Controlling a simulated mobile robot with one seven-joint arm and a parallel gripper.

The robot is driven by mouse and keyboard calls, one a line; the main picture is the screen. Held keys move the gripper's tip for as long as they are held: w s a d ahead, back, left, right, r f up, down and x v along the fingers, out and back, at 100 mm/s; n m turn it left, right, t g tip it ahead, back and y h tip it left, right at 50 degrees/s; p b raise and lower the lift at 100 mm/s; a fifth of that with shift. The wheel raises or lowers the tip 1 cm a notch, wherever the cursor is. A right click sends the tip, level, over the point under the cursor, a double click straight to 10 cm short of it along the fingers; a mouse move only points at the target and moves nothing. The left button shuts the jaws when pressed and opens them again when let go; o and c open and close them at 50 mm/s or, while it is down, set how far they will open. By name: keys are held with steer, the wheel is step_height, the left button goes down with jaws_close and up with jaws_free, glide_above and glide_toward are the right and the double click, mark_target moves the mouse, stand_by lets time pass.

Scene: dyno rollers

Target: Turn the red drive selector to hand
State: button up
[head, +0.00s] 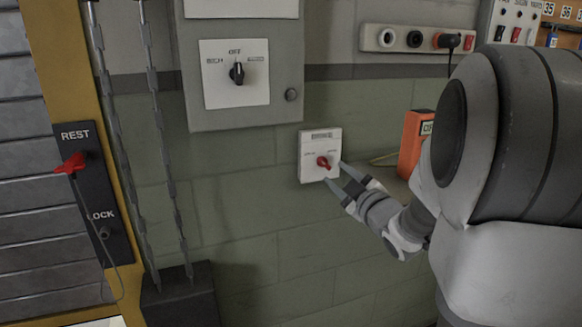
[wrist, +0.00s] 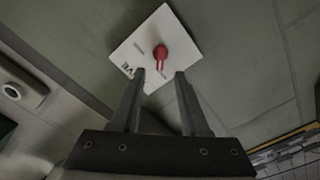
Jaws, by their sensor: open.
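The red drive selector (head: 323,162) is a small red knob on a white wall plate (head: 313,144). In the wrist view the red selector (wrist: 161,55) sits near the middle of the tilted white plate (wrist: 135,47). The plate's lettering is too small to read. My gripper (head: 334,173) is open, with its fingertips close to the plate around the selector's lower right in the head view. In the wrist view my gripper (wrist: 160,73) has its two fingertips just below the knob, one to each side, with nothing between them. I cannot tell whether they touch the plate.
A grey box with a black OFF selector (head: 237,73) hangs above left. A REST/LOCK panel (head: 94,185) with a red lever and hanging chains (head: 160,130) are at left. An orange box (head: 411,145) and a socket strip (head: 414,39) are at right. The wall below the plate is clear.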

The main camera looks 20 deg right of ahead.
mark_target(325, 164)
steer(key=w, duration=0.6)
steer(key=shift+w+a+b, duration=0.15)
steer(key=shift+w+b, duration=0.1)
steer(key=shift+b, duration=0.05)
jaws_close()
